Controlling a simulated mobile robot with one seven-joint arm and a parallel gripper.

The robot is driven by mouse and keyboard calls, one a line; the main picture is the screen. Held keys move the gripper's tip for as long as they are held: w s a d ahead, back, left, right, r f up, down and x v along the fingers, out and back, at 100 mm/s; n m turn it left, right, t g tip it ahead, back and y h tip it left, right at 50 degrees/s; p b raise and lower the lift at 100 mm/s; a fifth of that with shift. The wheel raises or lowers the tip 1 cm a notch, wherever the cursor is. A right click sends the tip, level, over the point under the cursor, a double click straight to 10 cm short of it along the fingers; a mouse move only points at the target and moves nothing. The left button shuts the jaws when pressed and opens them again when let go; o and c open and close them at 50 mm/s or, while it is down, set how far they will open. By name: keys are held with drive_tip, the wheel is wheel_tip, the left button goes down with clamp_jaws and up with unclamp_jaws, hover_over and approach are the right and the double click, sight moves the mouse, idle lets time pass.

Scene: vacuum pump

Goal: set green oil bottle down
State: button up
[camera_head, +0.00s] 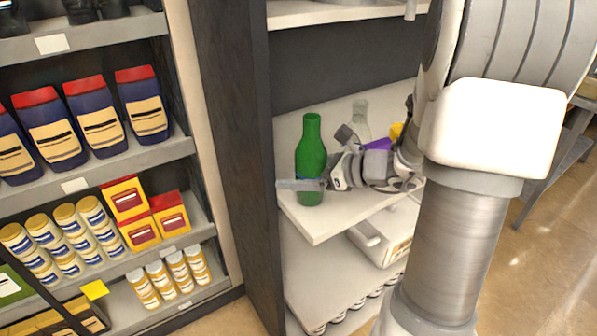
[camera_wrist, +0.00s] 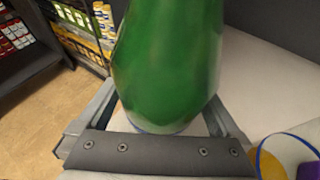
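The green oil bottle (camera_head: 311,160) is upright at the front left of the white shelf board (camera_head: 322,226), close to the dark side panel. My gripper (camera_head: 301,185) reaches in from the right, low on the bottle, with one finger across its front. In the wrist view the bottle (camera_wrist: 168,65) fills the space between my two fingers (camera_wrist: 165,110), which lie against its sides. Their tips are hidden behind it. The bottle's base appears at or just above the board; I cannot tell if it bears its weight.
A pale bottle (camera_head: 361,117), a purple item (camera_head: 379,144) and a yellow item (camera_head: 396,131) stand behind my gripper. A round-rimmed container (camera_wrist: 288,158) is close on the right in the wrist view. A dark upright panel (camera_head: 232,150) borders the shelf on the left.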

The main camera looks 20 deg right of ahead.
drive_tip(key=shift+r, duration=0.1)
drive_tip(key=shift+d+r, duration=0.1)
drive_tip(key=shift+r, duration=0.1)
drive_tip(key=p+v, duration=0.2)
drive_tip(key=v, duration=0.9)
drive_tip(key=shift+s+d, duration=0.25)
drive_tip(key=shift+s, duration=0.1)
drive_tip(key=shift+r, duration=0.1)
